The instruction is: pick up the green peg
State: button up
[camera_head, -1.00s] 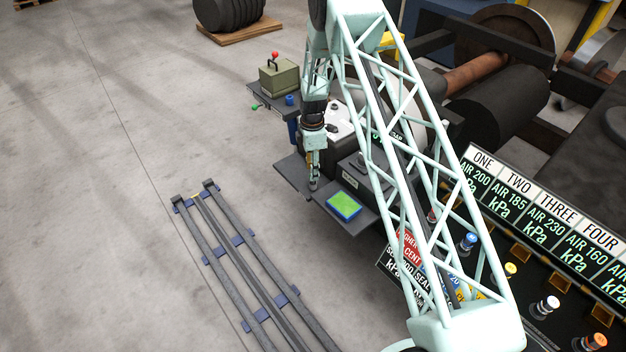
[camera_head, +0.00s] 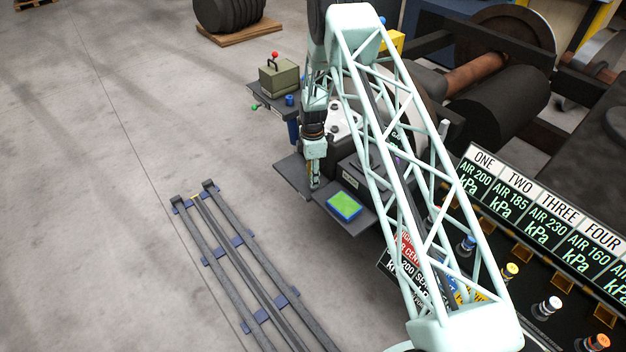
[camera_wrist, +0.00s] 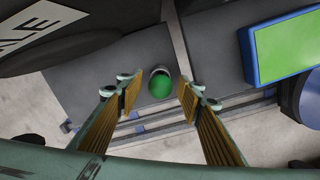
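The green peg (camera_wrist: 160,86) shows in the wrist view as a round green top with a pale collar, above the dark grey shelf. My gripper (camera_wrist: 159,96) is open, one finger on each side of the peg, with gaps visible between the fingers and the peg. In the head view my gripper (camera_head: 315,184) points down over the left end of the low dark shelf (camera_head: 291,175). The peg cannot be made out there. How far the fingertips are above the shelf is hard to tell.
A blue-rimmed green pad (camera_head: 343,205) lies to the right on the same shelf. A dark machine block (camera_head: 352,178) stands behind it. An olive box with a red knob (camera_head: 279,76) stands on another shelf. Dark rails (camera_head: 240,270) lie on open floor.

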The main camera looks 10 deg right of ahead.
jog(key=c, duration=0.9)
jog(key=shift+r, duration=0.1)
jog(key=shift+r+p, duration=0.8)
jog(key=shift+r, duration=4.1)
